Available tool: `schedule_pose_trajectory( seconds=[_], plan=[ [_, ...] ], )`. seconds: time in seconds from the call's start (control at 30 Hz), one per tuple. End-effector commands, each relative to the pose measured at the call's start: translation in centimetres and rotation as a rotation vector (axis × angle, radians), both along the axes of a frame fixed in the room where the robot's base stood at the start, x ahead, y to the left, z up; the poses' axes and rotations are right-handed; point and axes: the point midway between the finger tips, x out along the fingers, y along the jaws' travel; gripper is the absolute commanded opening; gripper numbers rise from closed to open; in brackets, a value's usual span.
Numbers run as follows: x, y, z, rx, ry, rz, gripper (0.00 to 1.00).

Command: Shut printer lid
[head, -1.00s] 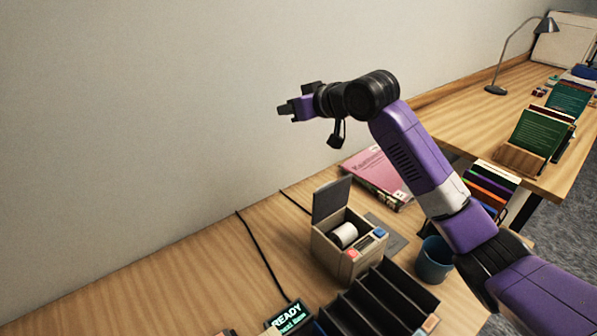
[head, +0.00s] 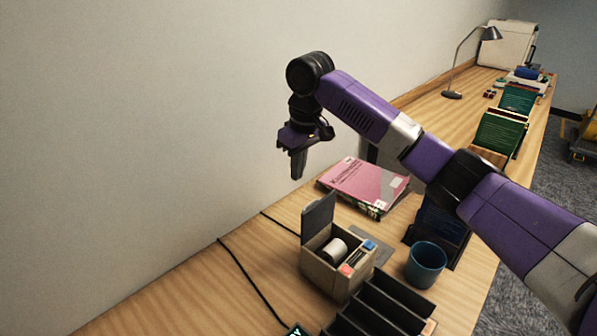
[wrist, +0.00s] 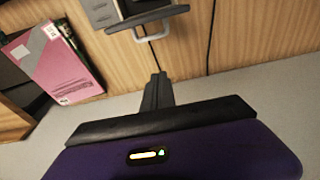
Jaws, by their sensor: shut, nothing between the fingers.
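The printer (head: 338,264) is a small beige box on the desk with a white paper roll (head: 335,250) inside. Its dark lid (head: 318,220) stands open, roughly upright, on the side toward the wall. In the wrist view the lid (wrist: 150,18) shows edge-on at the top, with a light handle-like loop (wrist: 152,34) by it. My gripper (head: 298,174) is shut and empty, pointing down. It is above and behind the lid, near the wall, and apart from it. It also shows in the wrist view (wrist: 158,78).
Pink books (head: 365,184) lie behind the printer. A blue cup (head: 426,264) stands to its right, and a black slotted rack (head: 378,308) in front. A black cable (head: 250,280) runs along the desk at left. The desk left of the printer is mostly clear.

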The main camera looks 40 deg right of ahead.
Motion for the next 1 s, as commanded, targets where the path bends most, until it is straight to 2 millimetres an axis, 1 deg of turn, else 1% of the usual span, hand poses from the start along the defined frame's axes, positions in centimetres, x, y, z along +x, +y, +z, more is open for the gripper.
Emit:
schedule_pose_trajectory(
  seconds=[0.1,0.4,0.5,0.7,0.83,1.0],
  plan=[
    [0.3,0.0,-2.3,0.001,0.003,-0.002,0.00],
    [1.2,-0.1,-7.6,0.000,0.001,-0.001,0.00],
    [-0.2,-0.2,-7.1,0.000,-0.003,-0.001,0.00],
    [-2.1,-0.1,-6.8,-0.001,-0.002,0.000,0.00],
    [-2.6,-0.1,-6.8,0.000,-0.002,0.001,0.00],
    [-2.8,0.0,-6.8,0.001,-0.002,0.000,0.00]
  ],
)
